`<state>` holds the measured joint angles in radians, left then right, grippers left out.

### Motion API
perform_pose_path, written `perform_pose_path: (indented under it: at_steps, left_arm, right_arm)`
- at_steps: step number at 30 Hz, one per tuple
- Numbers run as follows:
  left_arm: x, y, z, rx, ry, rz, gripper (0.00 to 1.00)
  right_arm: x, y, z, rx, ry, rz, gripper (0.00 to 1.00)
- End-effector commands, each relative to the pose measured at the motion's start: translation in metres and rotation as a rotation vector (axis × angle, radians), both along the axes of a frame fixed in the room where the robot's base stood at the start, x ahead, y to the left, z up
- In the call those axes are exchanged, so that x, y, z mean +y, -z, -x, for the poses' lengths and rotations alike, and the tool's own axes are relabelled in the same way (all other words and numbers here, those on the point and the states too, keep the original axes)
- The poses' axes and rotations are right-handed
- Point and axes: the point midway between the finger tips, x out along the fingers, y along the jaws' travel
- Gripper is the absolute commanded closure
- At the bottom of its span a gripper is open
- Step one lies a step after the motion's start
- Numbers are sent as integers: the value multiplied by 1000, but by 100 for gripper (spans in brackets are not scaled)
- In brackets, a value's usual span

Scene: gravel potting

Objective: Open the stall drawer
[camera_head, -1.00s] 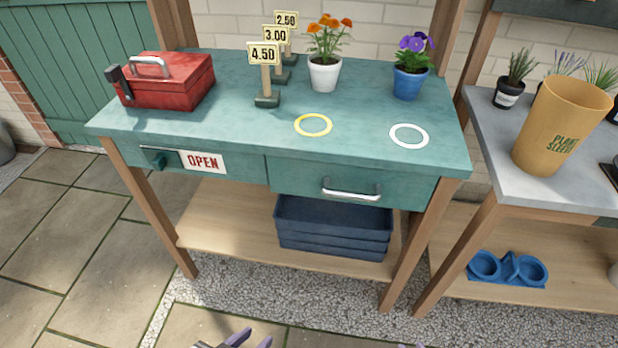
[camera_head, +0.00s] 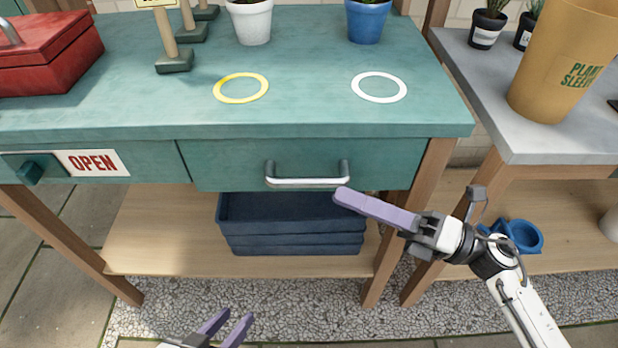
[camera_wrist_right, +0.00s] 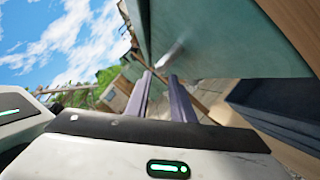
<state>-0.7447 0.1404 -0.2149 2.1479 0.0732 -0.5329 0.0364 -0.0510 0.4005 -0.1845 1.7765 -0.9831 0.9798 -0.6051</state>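The stall drawer (camera_head: 230,168) is a teal front under the tabletop, and no opening shows above it. Its silver bar handle (camera_head: 307,183) is on the front; a blurred pale bar on the teal surface in the right wrist view is probably the handle (camera_wrist_right: 170,54). My right gripper (camera_head: 340,196) is just below and right of the handle in the head view, pointing left. In the right wrist view its two purple fingers (camera_wrist_right: 162,76) are apart with nothing between them, the handle beyond their tips. My left gripper (camera_head: 232,318) is open and empty, low at the bottom edge.
A navy crate (camera_head: 290,240) stands on the lower shelf below the drawer. A wooden leg (camera_head: 415,205) is right of the drawer. A grey side table (camera_head: 545,140) stands at right.

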Motion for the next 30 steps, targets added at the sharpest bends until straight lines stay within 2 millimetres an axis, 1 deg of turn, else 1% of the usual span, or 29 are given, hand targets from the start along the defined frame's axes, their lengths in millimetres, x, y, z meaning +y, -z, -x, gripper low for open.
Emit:
perform_pose_path:
  at_steps: [1,6,9,12,16,24,28,30]
  left_arm:
    - [0,-1,0,1,1,-1,69]
    - [0,-1,1,2,1,-3,69]
    - [0,0,1,4,2,-4,69]
    - [0,0,1,5,3,-5,69]
    - [1,0,1,4,2,-5,69]
    - [1,0,0,3,2,-6,69]
    - [1,0,0,3,2,-6,69]
    - [1,0,0,3,2,-6,69]
  right_arm:
    - [10,-4,-4,-1,0,-6,78]
    - [40,-11,-15,1,0,-6,78]
    - [53,-14,-20,2,1,-5,78]
    - [63,-15,-23,4,1,-5,78]
    - [70,-17,-25,4,2,-6,78]
    - [71,-17,-26,4,2,-5,78]
    - [70,-17,-26,4,2,-5,100]
    - [70,-16,-26,5,2,-4,100]
